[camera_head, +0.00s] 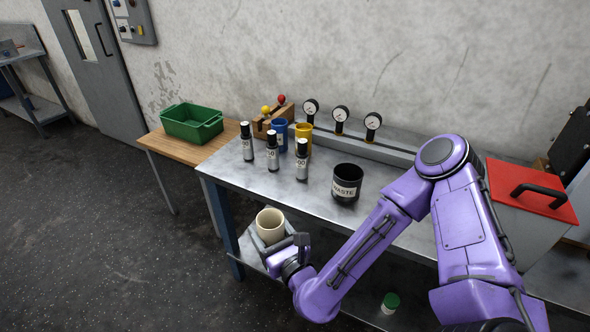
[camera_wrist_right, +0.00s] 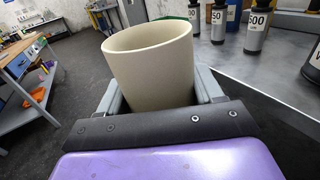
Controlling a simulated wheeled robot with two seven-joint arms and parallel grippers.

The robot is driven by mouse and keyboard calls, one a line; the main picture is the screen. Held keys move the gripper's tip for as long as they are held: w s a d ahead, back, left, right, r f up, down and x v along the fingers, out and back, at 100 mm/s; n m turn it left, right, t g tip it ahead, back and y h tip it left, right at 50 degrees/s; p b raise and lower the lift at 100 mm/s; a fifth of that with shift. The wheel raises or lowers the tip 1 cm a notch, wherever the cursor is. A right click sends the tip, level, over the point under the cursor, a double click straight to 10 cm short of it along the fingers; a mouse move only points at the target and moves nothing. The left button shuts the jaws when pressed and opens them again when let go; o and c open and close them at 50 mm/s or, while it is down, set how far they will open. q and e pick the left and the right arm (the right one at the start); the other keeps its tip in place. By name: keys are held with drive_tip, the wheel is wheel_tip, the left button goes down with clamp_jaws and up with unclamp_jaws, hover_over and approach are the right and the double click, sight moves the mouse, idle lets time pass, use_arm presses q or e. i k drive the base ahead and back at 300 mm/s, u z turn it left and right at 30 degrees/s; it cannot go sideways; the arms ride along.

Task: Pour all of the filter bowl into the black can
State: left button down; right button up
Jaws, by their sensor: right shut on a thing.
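The filter bowl (camera_head: 270,226) is a cream, cup-like vessel. My right gripper (camera_head: 285,245) is shut on it and holds it about upright, off the front-left edge of the metal bench. It also fills the middle of the right wrist view (camera_wrist_right: 150,65), between the gripper's fingers (camera_wrist_right: 160,90). Its inside shows only in part, and I cannot tell what it holds. The black can (camera_head: 346,183), with a white label reading WASTE, stands open on the bench, to the right of and beyond the bowl. My left gripper is not in view.
A green crate (camera_head: 192,124) is on the wooden table. A red lid (camera_head: 530,190) lies right.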

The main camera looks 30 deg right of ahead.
sight(348, 177)
drive_tip(key=u, duration=0.7)
drive_tip(key=i, duration=2.9)
drive_tip(key=z, duration=3.45)
drive_tip(key=i, duration=0.55)
drive_tip(key=u, duration=0.05)
